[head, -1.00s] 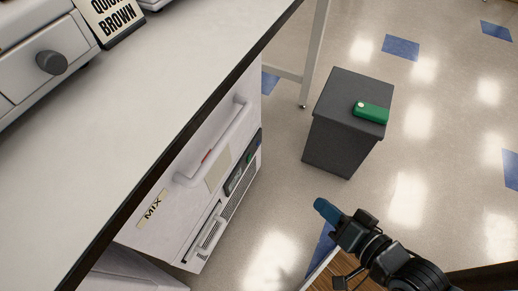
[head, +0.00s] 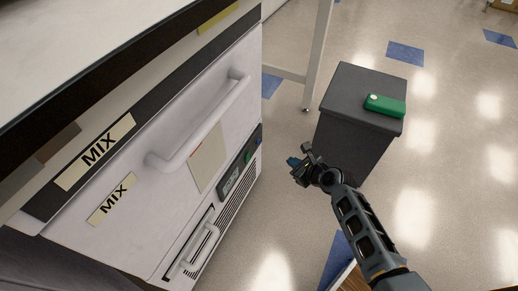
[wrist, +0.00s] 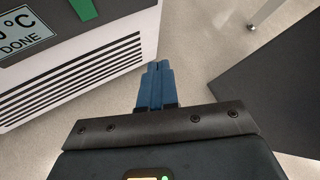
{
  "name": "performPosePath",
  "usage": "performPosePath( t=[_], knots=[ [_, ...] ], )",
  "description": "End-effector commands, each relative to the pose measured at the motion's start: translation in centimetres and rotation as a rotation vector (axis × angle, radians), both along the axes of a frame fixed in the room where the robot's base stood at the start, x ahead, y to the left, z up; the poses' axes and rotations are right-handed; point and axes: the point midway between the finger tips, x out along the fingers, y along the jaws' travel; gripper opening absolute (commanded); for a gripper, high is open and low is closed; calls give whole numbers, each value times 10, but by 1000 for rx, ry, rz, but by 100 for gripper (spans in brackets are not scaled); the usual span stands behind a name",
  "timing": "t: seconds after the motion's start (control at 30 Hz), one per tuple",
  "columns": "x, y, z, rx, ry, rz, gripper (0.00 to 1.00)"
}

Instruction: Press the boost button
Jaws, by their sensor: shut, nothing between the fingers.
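A white machine (head: 185,130) marked MIX stands under the bench. Its dark control panel (head: 237,170) has a small display, a green patch (head: 249,156) and a blue spot (head: 258,142). I cannot read which control is the boost button. In the wrist view, the display (wrist: 27,34) reads "°C" and "DONE", with a green piece (wrist: 84,8) beside it. My gripper (head: 292,161) has blue fingers pointing left toward the panel, apart from it. In the wrist view my gripper (wrist: 156,68) is shut and empty, beside the vented front.
A dark grey cabinet (head: 352,142) stands close on the right, with a green device (head: 385,106) on top. A table leg (head: 320,50) is behind. The machine's long white handle (head: 200,130) sticks out. Open floor lies right and in front.

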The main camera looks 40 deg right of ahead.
Motion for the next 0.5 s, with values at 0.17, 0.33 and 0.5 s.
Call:
performPosePath(
  t=[0.17,0.33,0.5],
  knots=[
    [23,-24,-15,160,-38,-102,0],
    [29,-30,-16,216,-49,-133,0],
    [29,-30,-15,218,-49,-134,0]
  ],
)
